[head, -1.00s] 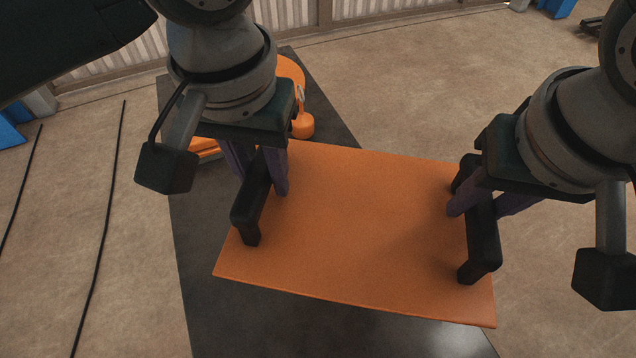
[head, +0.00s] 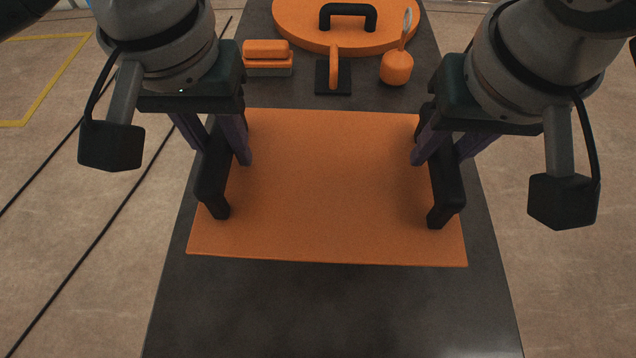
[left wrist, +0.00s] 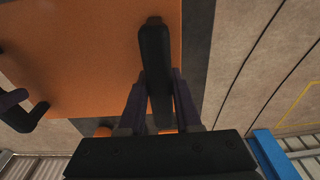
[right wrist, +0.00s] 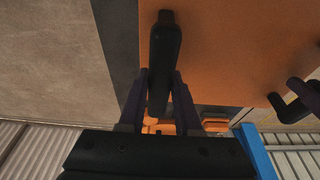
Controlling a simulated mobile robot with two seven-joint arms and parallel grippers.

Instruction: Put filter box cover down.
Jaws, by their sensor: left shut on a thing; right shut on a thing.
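The filter box cover (head: 325,190) is a flat orange panel with a black bar handle near each side edge. It is level over the dark table (head: 330,310); I cannot tell whether it touches the surface. My left gripper (head: 222,160) is shut on the left black handle (head: 212,180), which also shows between the fingers in the left wrist view (left wrist: 155,70). My right gripper (head: 440,155) is shut on the right black handle (head: 447,190), also seen in the right wrist view (right wrist: 164,60).
Behind the cover on the table are a round orange lid (head: 300,35) with a black handle, an orange brush-like block (head: 266,55), an orange piece on a black base (head: 333,78) and an orange bulb with a loop (head: 396,68). The table front is bare.

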